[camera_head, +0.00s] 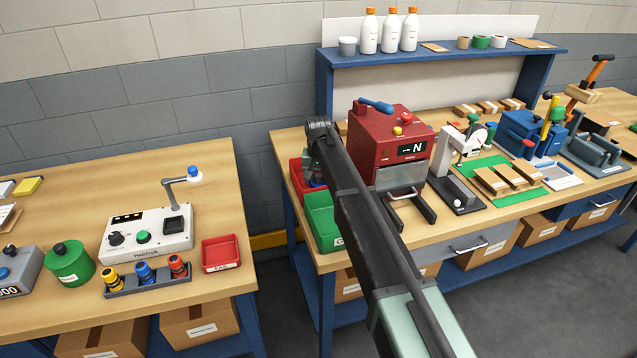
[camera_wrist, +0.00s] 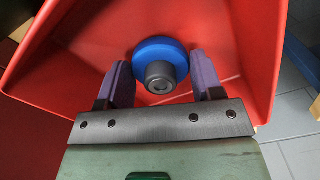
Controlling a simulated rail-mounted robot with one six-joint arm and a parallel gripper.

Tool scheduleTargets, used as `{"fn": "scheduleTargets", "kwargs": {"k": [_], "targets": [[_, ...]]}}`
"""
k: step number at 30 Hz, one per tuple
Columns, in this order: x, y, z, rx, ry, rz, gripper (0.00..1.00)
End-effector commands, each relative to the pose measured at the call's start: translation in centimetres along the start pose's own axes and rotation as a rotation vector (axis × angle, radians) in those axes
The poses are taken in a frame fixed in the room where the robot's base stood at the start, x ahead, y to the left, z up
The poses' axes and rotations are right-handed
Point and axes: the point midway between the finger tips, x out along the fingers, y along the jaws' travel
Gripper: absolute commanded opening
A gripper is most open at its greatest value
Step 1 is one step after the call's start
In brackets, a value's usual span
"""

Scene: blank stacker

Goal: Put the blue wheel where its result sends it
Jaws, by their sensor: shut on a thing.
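The blue wheel (camera_wrist: 158,62) has a grey hub facing the wrist camera. My gripper (camera_wrist: 160,85), with purple fingers on either side of the wheel, is shut on it. The wheel is inside the outline of a red bin (camera_wrist: 90,35) in the wrist view; I cannot tell whether it touches the bottom. In the head view, this red bin (camera_head: 296,176) stands at the left end of the right bench, behind a green bin (camera_head: 322,222). My arm hides much of the gripper there, and the wheel is not clear.
A red machine (camera_head: 390,140) with a display reading "N" stands right of the bins. The left bench holds a white control box (camera_head: 148,236), a small red tray (camera_head: 221,253) and a rack of coloured pieces (camera_head: 147,280). A floor gap separates the benches.

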Motion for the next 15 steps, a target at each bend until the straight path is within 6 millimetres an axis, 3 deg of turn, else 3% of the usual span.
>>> {"fn": "scheduleTargets", "kwargs": {"k": [4, 5, 9, 15], "targets": [[0.49, 0.00, -0.01, 0.000, 0.000, 0.000, 0.31], [0.31, 0.00, -0.01, 0.000, 0.000, 0.000, 0.65], [0.27, 0.00, -0.01, 0.000, 0.000, 0.000, 0.86], [0.27, 0.00, -0.01, 0.000, 0.000, 0.000, 0.86]]}}
